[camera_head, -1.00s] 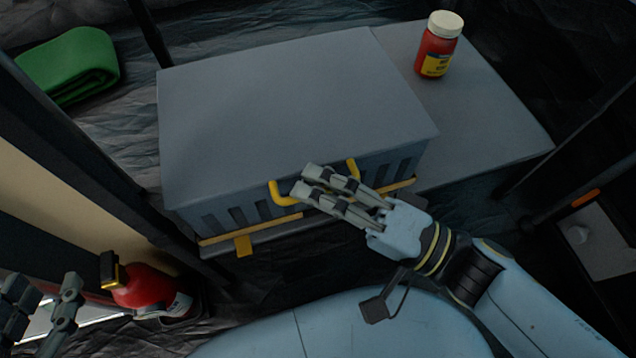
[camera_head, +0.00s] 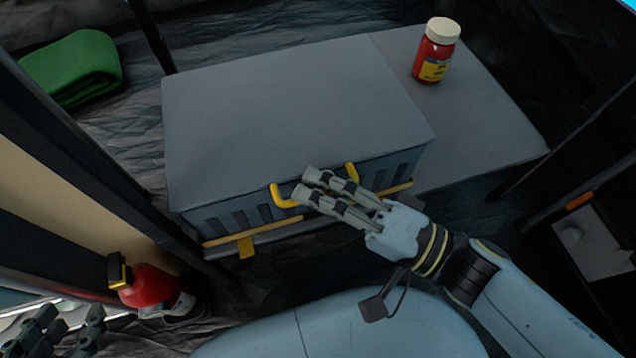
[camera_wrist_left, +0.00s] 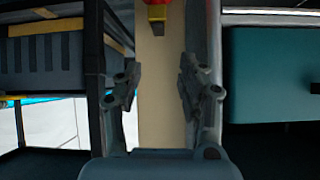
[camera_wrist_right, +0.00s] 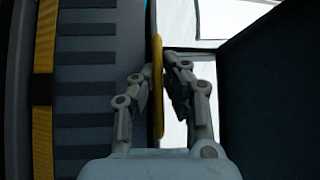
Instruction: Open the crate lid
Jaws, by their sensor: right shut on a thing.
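The grey crate lid (camera_head: 290,110) lies flat and closed on the slatted crate body (camera_head: 228,217) in the head view. A yellow handle (camera_head: 281,198) sticks out from the lid's front edge; its bar also shows in the right wrist view (camera_wrist_right: 157,85). My right gripper (camera_head: 308,184) is at the handle, with its fingers on both sides of the bar, shut on it. My left gripper (camera_head: 62,338) is low at the left edge of the head view, away from the crate. In the left wrist view its fingers (camera_wrist_left: 157,85) are apart with nothing between them.
A red jar with a white cap (camera_head: 437,50) stands on the grey surface right of the crate. A green folded cloth (camera_head: 75,68) lies at the far left. A red extinguisher-like bottle (camera_head: 150,286) stands near my left gripper. Dark tent poles (camera_head: 110,170) run beside the crate.

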